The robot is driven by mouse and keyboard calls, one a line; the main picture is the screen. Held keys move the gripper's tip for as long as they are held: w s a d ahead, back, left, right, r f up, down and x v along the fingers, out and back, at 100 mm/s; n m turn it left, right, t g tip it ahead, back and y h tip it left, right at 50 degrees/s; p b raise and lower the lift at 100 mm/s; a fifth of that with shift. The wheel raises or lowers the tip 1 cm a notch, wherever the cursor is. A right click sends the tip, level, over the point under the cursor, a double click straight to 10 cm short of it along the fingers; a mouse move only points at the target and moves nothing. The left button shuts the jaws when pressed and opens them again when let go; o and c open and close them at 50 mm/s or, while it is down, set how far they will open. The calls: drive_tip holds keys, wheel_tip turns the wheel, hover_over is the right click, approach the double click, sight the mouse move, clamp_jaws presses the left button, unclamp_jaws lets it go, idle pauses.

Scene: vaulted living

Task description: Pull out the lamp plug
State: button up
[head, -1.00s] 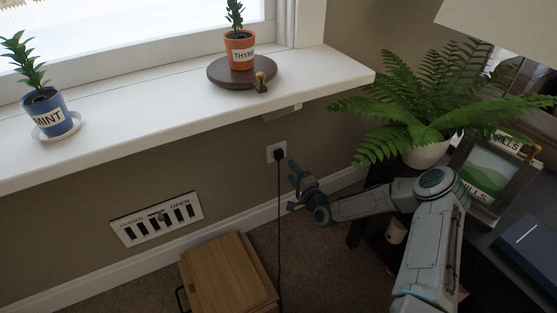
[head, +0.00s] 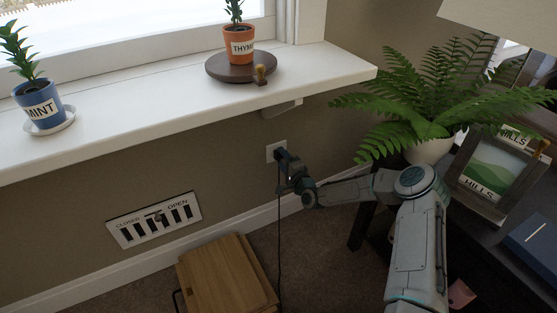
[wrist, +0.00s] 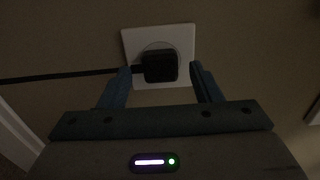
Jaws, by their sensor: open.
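The black lamp plug (wrist: 160,66) sits in the white wall outlet (wrist: 184,42), and its cord (wrist: 60,76) runs off to the left in the wrist view. In the head view the outlet (head: 270,151) is low on the wall under the sill, with the cord (head: 280,235) hanging down from it. My gripper (wrist: 164,80) is open, with one blue finger on each side of the plug. The left finger is close to the plug and cord; a gap shows on the right.
A wooden box (head: 225,275) stands on the floor below. A fern (head: 430,100) and picture frame (head: 497,170) are at right.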

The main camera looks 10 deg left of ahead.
drive_tip(key=shift+w+a+b, duration=0.3)
drive_tip(key=shift+w+a, duration=0.05)
drive_tip(key=shift+w, duration=0.15)
drive_tip(key=shift+w+r, duration=0.15)
drive_tip(key=shift+a, duration=0.1)
drive_tip(key=shift+f+b, duration=0.75)
drive_tip(key=shift+b, duration=0.25)
idle(0.4)
drive_tip(key=shift+f+b, duration=0.35)
drive_tip(key=shift+b, duration=0.05)
clamp_jaws()
drive_tip(key=p+v, duration=0.1)
drive_tip(key=v, duration=0.5)
idle(1.2)
